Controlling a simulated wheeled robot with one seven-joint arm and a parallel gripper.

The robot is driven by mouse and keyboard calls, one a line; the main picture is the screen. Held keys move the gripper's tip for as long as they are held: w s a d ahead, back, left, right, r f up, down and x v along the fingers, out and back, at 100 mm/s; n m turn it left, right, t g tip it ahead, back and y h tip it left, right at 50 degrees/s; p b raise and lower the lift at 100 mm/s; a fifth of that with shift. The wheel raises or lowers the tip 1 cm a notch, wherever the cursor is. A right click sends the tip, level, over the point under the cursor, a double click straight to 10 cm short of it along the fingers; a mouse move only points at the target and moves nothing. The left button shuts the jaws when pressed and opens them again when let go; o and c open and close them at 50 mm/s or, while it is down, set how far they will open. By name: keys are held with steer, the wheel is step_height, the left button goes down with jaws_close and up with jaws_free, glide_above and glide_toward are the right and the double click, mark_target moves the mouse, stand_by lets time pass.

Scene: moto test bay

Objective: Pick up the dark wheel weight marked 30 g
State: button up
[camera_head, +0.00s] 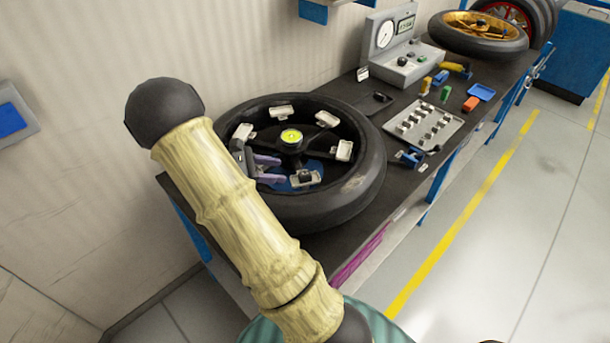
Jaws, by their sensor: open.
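A black tyre-like ring (362,188) lies flat on the bench, with several small light-grey holders around its inside. The front holder (306,183) bears a small dark block (305,174), which looks like a dark wheel weight. Its marking is too small to read. My gripper (276,169), with purple fingers, is inside the ring, just left of this holder. It is open with nothing visible between the fingers, and the fingers point right. My arm hides the ring's left front part.
A yellow-green round cap (291,136) stands at the ring's centre. To the right on the dark bench are a grey tray of small metal pieces (424,127), a gauge box (402,62), coloured blocks and a blue tray (481,92). A gold-rimmed wheel (478,50) lies at the far end.

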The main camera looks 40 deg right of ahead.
mark_target(303, 174)
steer(key=shift+x, duration=1.2)
steer(key=shift+p+x, duration=0.6)
steer(key=shift+x, duration=2.05)
steer(key=shift+s+a+f, duration=0.1)
steer(key=shift+s, duration=0.05)
jaws_close()
